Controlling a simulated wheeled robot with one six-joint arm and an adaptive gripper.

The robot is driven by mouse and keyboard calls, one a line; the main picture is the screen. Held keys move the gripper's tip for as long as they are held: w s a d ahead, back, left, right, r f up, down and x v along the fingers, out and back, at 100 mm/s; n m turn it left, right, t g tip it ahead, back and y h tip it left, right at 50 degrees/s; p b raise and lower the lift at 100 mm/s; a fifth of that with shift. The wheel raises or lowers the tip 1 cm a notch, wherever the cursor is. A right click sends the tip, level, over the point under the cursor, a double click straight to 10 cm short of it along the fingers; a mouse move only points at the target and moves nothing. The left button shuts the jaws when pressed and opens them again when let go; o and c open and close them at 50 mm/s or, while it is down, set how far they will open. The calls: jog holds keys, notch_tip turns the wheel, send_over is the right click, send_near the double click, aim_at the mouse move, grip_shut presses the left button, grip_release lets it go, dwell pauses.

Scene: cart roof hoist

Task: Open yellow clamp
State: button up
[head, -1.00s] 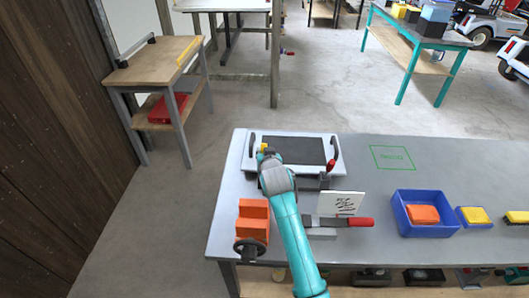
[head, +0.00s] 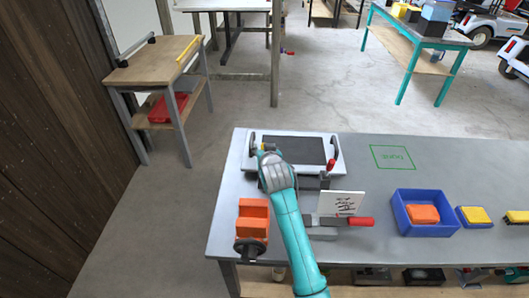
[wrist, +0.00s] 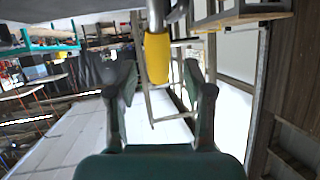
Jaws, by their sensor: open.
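The yellow clamp's handle (wrist: 157,58) hangs into the wrist view from a grey metal part at the top. It lies between the two fingers of my gripper (wrist: 162,78), with a gap on each side, and the fingers are open. In the head view a small bit of yellow (head: 262,148) shows at the left end of a pale frame with a dark panel (head: 295,150). My gripper is over that left end, and my wrist hides most of the clamp there.
A red-handled clamp (head: 331,166) stands at the frame's right end. An orange vise (head: 252,218), a red-handled tool (head: 350,221), a white card (head: 341,203) and a blue bin (head: 425,213) are on the grey bench. Bench around the green outlined square (head: 393,157) is clear.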

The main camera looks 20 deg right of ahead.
notch_tip(320, 180, up, 8)
jog(key=shift+r, duration=0.25)
